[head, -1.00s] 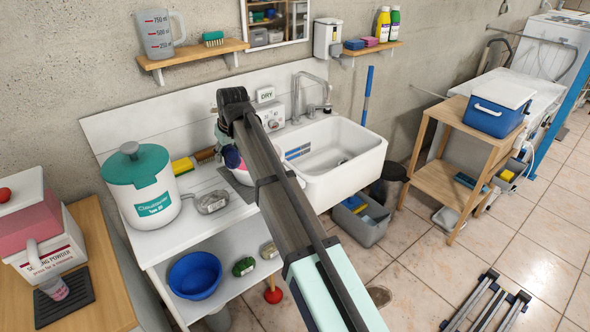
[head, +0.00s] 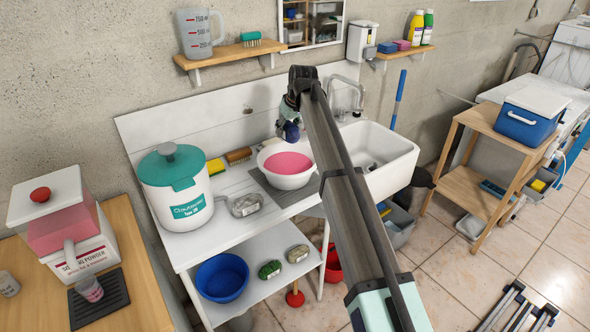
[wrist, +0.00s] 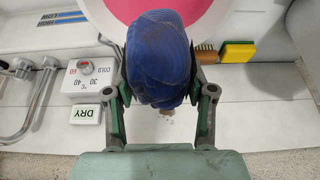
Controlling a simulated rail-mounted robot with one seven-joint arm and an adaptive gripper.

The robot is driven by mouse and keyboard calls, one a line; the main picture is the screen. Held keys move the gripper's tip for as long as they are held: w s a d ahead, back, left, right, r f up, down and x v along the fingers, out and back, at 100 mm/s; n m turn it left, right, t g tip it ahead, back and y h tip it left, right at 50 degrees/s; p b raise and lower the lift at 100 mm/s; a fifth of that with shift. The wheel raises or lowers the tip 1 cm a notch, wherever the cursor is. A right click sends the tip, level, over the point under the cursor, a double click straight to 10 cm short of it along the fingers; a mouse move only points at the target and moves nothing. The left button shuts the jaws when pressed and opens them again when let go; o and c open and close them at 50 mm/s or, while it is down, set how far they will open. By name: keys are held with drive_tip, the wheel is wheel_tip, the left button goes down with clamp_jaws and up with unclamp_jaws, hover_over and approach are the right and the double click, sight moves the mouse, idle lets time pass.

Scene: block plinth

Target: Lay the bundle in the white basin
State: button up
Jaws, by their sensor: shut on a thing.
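The white basin (head: 287,181) stands on the grey drain area of the counter, with pink liquid inside. It also shows at the top of the wrist view (wrist: 222,14). My gripper (head: 291,108) is shut on the dark blue bundle (head: 292,131), above the counter by the basin's far side. In the wrist view, the bundle (wrist: 158,55) sits between both fingers and overlaps the basin's near rim and part of the pink liquid. The bundle's underside is hidden, and I cannot tell its exact height above the rim.
A white sink (head: 385,150) with a tap stands right of the basin. A teal-lidded canister (head: 175,188) and a glassy grey packet (head: 245,205) are to its left. A brush (head: 238,155) and yellow sponge (head: 215,166) lie behind. A control box (wrist: 92,78) is near the gripper.

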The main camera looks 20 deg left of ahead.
wheel_tip(320, 180, down, 17)
drive_tip(key=p, duration=0.4)
drive_tip(key=shift+f, duration=0.1)
drive_tip(key=o, duration=1.2)
drive_tip(key=shift+o, duration=0.2)
drive_tip(key=b+v, duration=0.3)
drive_tip(key=v, duration=0.9)
drive_tip(key=shift+r, duration=0.25)
